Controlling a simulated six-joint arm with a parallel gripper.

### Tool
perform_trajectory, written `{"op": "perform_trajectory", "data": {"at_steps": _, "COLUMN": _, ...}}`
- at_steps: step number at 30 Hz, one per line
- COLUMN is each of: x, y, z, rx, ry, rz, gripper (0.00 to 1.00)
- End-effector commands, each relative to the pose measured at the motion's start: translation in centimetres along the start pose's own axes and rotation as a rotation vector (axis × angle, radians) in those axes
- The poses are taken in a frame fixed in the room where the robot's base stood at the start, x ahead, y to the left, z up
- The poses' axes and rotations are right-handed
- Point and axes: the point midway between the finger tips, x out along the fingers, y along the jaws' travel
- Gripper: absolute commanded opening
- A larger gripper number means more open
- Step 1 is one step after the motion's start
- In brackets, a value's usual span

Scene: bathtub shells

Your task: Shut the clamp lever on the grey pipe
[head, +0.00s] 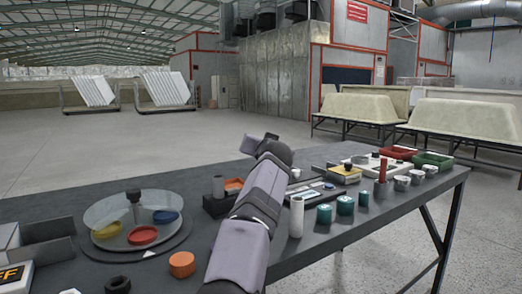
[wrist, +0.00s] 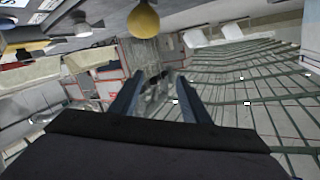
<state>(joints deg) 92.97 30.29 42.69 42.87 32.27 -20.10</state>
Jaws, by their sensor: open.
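A short grey upright cylinder (head: 217,186), which may be the grey pipe, stands by a dark block left of my arm in the head view. I cannot make out a clamp lever on it. My arm crosses the middle of the table and may hide part of the scene. My gripper (wrist: 160,84) is open and empty in the wrist view, its two fingers apart with only distant background between them. No grey pipe is clear in the wrist view. A yellow rounded thing (wrist: 143,19) shows above the fingertips, and I cannot tell what it is.
On the dark table (head: 335,236), a turntable with a clear disc (head: 110,208) stands at left. An orange cap (head: 182,264) is in front. A white cylinder (head: 296,217) and teal jars (head: 345,205) stand right of my arm. Red (head: 398,152) and green (head: 432,159) trays sit far right.

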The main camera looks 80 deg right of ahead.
Motion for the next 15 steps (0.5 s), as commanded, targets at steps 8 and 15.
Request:
{"op": "perform_trajectory", "data": {"at_steps": 8, "x": -0.3, "y": -0.7, "z": -2.0, "rx": 0.0, "ry": -0.001, "rz": 0.0, "gripper": 0.42}}
{"op": "perform_trajectory", "data": {"at_steps": 15, "x": -0.3, "y": -0.8, "z": -2.1, "rx": 0.001, "ry": 0.0, "rz": 0.0, "gripper": 0.42}}
